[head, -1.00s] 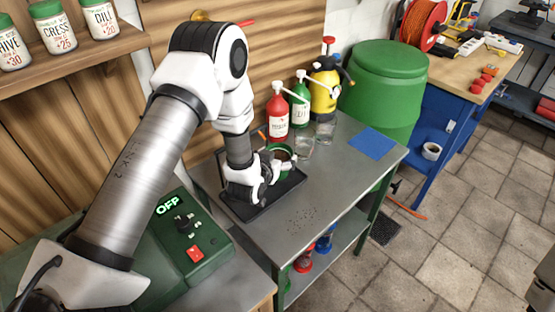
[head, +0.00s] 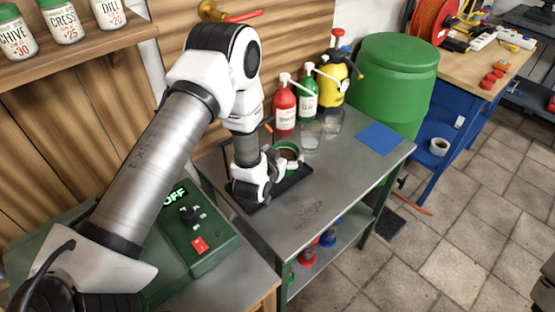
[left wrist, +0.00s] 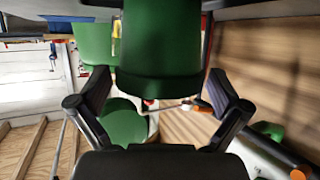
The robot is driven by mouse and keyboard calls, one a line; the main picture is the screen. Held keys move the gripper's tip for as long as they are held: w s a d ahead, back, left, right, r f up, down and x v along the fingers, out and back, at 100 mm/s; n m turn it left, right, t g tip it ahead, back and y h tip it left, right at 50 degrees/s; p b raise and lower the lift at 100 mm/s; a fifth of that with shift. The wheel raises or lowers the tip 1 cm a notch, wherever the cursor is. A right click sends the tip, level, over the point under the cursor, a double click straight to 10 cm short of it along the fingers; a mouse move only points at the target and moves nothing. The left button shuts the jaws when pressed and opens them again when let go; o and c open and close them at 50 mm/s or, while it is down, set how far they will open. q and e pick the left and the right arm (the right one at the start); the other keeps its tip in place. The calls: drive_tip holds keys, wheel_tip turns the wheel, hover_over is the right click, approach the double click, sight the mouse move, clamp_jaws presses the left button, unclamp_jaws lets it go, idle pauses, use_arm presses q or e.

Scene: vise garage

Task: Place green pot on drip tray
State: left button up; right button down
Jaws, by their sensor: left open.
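The green pot (head: 289,147), filled with brown soil, stands upright at the far part of the black drip tray (head: 294,180) on the metal table. Its lower side is partly hidden by my left gripper (head: 276,168), so I cannot see all of its base. In the left wrist view, which looks upside down, the pot (left wrist: 160,45) fills the top middle. The left gripper's two fingers (left wrist: 161,100) are spread apart on either side of it, with gaps showing. My right gripper is not in view.
Behind the tray stand red (head: 285,107), green (head: 307,97) and yellow (head: 333,82) bottles, with clear glasses (head: 312,138) in front. A blue cloth (head: 379,138) lies at the right. Dark crumbs (head: 310,212) lie on the table. A green control box (head: 195,228) is at the near left.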

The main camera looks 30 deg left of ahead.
use_arm(q)
drive_tip(key=b+v, duration=0.1)
drive_tip(key=v, duration=1)
drive_tip(key=shift+s+b, duration=0.2)
drive_tip(key=shift+b, duration=0.2)
idle(0.4)
